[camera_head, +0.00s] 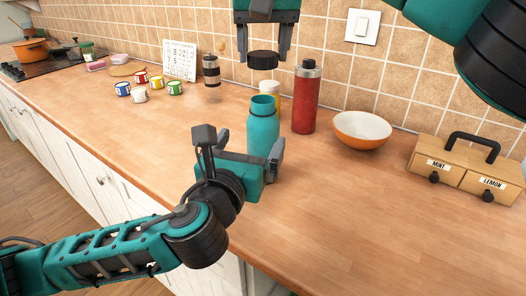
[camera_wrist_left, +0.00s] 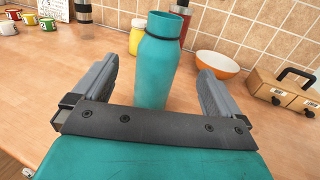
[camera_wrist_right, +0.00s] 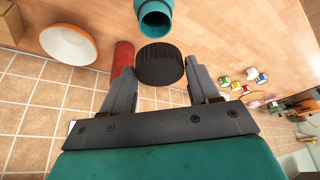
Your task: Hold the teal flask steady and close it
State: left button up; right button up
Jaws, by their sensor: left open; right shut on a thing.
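The teal flask (camera_head: 262,128) stands upright and open-topped on the wooden counter. It also shows in the left wrist view (camera_wrist_left: 158,62), and its open mouth (camera_wrist_right: 154,18) in the right wrist view. My left gripper (camera_head: 240,145) is open, with its fingers on either side of the flask and gaps showing in the left wrist view (camera_wrist_left: 154,85). My right gripper (camera_head: 264,56) is shut on a black ribbed lid (camera_head: 263,60), held above and apart from the flask's mouth. The lid also shows between the fingers in the right wrist view (camera_wrist_right: 160,65).
A red bottle (camera_head: 306,98) and a yellow container with a white lid (camera_head: 270,88) stand close behind the flask. An orange bowl (camera_head: 361,131) and a wooden drawer box (camera_head: 468,168) are to the right. Several small mugs (camera_head: 140,95) stand at left. The front right counter is clear.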

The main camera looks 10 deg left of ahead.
aim_at(265, 118)
pick_arm(q)
jog(key=w, duration=1)
jog(key=shift+w+d, duration=0.35)
jog(key=shift+c, duration=0.4)
jog(key=c, duration=1.4)
pick_arm(e)
jog(key=shift+f, duration=2.5)
jog(key=shift+f, duration=0.9)
jog(key=shift+f, duration=0.55)
